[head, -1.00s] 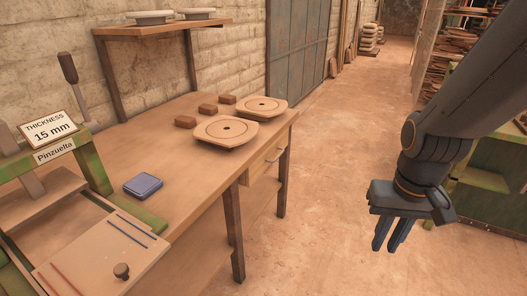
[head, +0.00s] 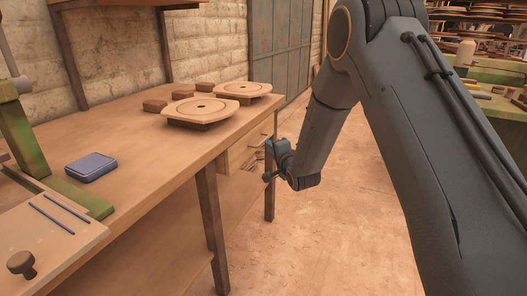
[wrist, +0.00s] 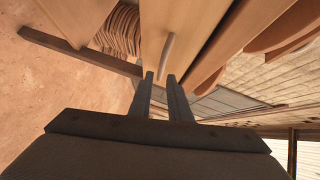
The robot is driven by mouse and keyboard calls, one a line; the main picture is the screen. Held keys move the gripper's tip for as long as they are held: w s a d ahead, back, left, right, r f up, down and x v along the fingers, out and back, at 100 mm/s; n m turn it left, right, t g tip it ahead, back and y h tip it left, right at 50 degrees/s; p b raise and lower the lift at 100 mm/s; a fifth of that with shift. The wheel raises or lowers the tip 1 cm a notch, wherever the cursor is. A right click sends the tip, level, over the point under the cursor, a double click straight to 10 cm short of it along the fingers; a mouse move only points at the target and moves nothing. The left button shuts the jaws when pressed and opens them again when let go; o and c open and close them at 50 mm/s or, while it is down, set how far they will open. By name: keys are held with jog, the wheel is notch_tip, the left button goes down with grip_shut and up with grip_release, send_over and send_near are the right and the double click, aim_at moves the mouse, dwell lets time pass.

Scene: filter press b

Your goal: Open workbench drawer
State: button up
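The workbench (head: 150,150) has a wooden drawer (head: 237,156) under its top at the right end.
Round wooden moulds (head: 203,110) and small brown blocks (head: 155,106) sit on the bench top. A blue box (head: 91,167) lies near the press at the left. A bench leg (head: 213,225) stands below the drawer. Open floor (head: 350,230) lies to the right.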

aim_at(263, 141)
jog(key=shift+w+a+f, duration=0.1)
jog(key=shift+w+a, duration=0.45)
jog(key=shift+w, duration=0.1)
jog(key=b+x, duration=0.1)
jog(key=x, duration=0.5)
jog(key=shift+w+a, duration=0.1)
jog(key=shift+w, duration=0.2)
jog(key=shift+c, duration=0.3)
grip_shut()
